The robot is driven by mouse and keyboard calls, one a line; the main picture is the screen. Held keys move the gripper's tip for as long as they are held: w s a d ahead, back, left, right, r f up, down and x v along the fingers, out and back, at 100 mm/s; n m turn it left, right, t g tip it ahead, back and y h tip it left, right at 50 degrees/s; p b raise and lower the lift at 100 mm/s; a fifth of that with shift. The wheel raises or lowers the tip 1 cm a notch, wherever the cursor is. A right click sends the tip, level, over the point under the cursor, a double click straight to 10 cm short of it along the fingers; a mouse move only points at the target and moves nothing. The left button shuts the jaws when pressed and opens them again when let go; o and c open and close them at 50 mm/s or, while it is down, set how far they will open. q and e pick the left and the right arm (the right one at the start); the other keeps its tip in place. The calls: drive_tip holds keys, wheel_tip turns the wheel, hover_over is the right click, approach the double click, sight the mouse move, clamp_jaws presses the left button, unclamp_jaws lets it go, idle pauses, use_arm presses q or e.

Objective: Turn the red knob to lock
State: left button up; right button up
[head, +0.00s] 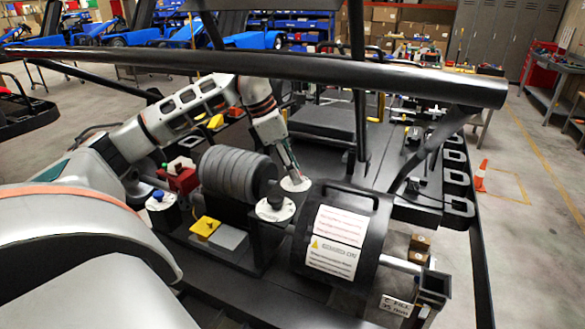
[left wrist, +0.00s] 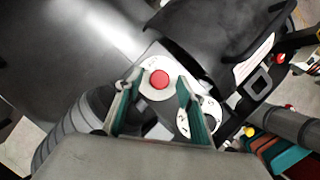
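The red knob (left wrist: 159,79) is a round red cap in the middle of a white round plate (left wrist: 150,66) in the left wrist view. In the head view the white plate (head: 299,185) shows at the tip of my left arm, and the red knob cannot be made out there. My left gripper (head: 293,172) points down at this plate. In the left wrist view its two green-lined fingers are apart, one on each side of the red knob, with gaps visible. I cannot tell how high the fingertips are above the plate. My right gripper is not in view.
A second white plate with a black knob (head: 275,203) is close by. A ribbed dark cylinder (head: 235,172) lies behind it, and a drum with a white label (head: 335,240) stands in front. A thick black bar (head: 300,68) crosses above my arm.

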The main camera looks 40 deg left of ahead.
use_arm(q)
drive_tip(key=c, duration=1)
clamp_jaws()
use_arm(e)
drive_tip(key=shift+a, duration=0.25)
